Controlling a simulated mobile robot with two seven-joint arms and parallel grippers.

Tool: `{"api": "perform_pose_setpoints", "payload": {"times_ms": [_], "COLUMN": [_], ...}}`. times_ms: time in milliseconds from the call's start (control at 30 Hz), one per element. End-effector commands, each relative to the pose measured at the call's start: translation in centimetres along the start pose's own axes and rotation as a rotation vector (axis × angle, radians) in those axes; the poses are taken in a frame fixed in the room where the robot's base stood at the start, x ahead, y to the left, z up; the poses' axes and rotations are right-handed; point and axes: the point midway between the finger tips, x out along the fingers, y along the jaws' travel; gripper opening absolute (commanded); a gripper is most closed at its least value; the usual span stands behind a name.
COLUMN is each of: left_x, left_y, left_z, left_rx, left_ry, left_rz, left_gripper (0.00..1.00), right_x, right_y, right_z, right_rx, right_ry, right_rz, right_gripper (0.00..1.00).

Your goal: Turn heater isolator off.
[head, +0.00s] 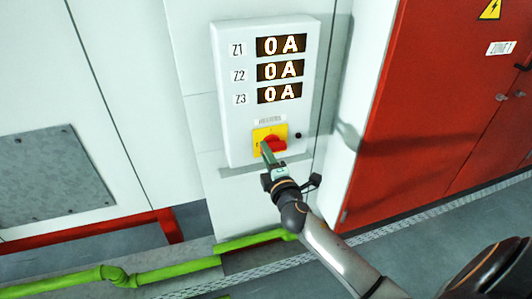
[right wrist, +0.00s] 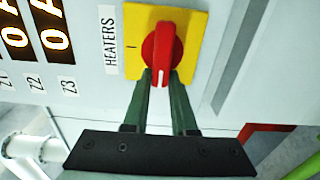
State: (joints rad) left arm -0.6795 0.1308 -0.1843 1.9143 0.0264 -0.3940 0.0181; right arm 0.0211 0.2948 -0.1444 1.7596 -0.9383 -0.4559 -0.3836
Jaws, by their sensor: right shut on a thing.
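The heater isolator is a red rotary knob (head: 273,143) on a yellow plate (head: 259,133), low on a white wall panel (head: 236,110). In the right wrist view the knob (right wrist: 160,45) sits beside a HEATERS label (right wrist: 109,40). Its handle lies horizontal on the panel, its white mark toward the panel's left; a bar mark shows at the plate's top side. My right gripper (head: 266,150) reaches up from below; its fingers (right wrist: 161,76) are shut on the marked end of the handle. My left gripper is out of view.
Three displays (head: 280,69) for Z1, Z2 and Z3 read 0 A. A small dark button (head: 298,135) is right of the plate. A red cabinet (head: 440,110) stands right. Green pipe (head: 170,269) and a red rail (head: 90,229) run low at left.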

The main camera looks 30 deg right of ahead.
Motion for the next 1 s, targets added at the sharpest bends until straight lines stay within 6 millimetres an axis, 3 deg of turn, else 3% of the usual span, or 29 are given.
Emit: {"api": "perform_pose_setpoints", "payload": {"times_ms": [100, 133, 400, 767, 1000], "left_x": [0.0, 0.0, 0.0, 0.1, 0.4], "left_y": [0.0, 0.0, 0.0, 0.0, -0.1], "left_z": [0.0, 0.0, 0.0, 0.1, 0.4], "left_rx": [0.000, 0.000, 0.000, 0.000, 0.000], "left_ry": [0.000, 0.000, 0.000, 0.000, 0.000], "left_rz": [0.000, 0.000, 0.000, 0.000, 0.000], "left_gripper": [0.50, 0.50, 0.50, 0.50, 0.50], "right_x": [0.0, 0.0, 0.0, -0.7, -4.7], "right_y": [-0.1, -0.1, -0.1, -0.1, -0.3], "right_z": [0.0, 0.0, 0.0, 0.0, 0.0], "right_rx": [-0.005, -0.005, -0.002, 0.000, 0.001], "right_ry": [0.000, 0.000, 0.000, 0.001, 0.000], "right_rz": [-0.001, -0.001, -0.001, 0.000, -0.003], "right_gripper": [0.00, 0.26, 0.55, 0.55, 0.55]}}
